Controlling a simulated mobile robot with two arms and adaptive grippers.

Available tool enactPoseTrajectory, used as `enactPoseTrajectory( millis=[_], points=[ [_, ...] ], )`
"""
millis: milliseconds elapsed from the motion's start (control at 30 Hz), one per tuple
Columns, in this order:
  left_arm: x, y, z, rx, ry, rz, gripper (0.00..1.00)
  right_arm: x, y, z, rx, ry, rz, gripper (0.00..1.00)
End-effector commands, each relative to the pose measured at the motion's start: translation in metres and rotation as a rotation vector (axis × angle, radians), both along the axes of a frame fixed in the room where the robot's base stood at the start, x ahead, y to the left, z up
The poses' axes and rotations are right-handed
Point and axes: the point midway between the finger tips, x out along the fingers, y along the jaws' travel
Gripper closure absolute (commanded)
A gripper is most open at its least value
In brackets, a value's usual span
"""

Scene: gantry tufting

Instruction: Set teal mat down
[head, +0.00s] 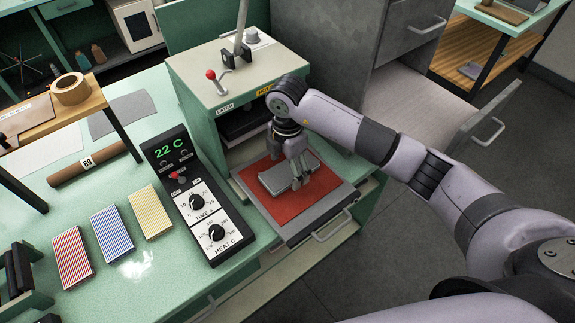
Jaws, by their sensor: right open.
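My right gripper (302,180) is open and reaches down over the pulled-out tray (332,212) of the green press. A red mat (275,205) lies flat on the tray. A small grey slab (272,181) sits on the red mat, right at the fingers. I cannot tell whether the fingers touch it. I see no clearly teal mat; the fingers and wrist hide part of the red mat and slab. My left gripper is not in view.
The press (205,85) with its lever stands behind the tray. A control box (190,195) reading 22 C stands to its left. Red, blue and yellow striped pieces (110,233) lie on the green bench. A wooden shelf (45,125) holds a tape roll (70,89).

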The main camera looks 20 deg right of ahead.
Motion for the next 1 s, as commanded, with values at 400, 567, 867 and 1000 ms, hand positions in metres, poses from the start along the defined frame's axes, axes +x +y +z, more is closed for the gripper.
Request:
enactPoseTrajectory(
  millis=[400, 567, 867, 1000],
  points=[
    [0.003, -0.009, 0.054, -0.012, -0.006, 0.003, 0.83, 0.0, 0.0, 0.07, -0.001, -0.001, 0.0, 0.22],
    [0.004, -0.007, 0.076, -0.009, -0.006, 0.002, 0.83, 0.001, 0.0, 0.103, 0.0, -0.002, 0.001, 0.22],
    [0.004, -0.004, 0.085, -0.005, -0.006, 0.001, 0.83, 0.0, 0.0, 0.119, 0.0, 0.001, -0.001, 0.22],
    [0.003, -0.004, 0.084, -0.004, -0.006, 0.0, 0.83, 0.0, 0.0, 0.118, 0.0, 0.0, 0.0, 0.22]
  ],
)
